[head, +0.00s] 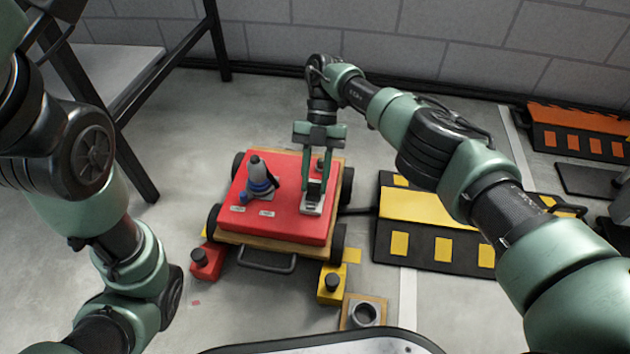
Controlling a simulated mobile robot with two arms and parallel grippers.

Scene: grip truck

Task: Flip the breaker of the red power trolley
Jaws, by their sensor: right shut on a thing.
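The red power trolley (290,221) stands on the floor in front of me, a red box on a wooden base with black wheels. On its top right is the breaker (312,198), a black lever on a light metal plate. My right gripper (314,186) reaches down from above and is shut on the breaker lever; its fingers partly hide the lever. A grey plug-like connector (261,177) with a blue ring stands on the trolley's left side. My left arm comes in at the left, but its gripper is out of view.
A black and yellow cable ramp (440,207) lies right of the trolley, with a cable running toward it. A red block (206,262) and a yellow block (331,285) with black knobs sit by its front. A black-framed table (130,75) stands at left.

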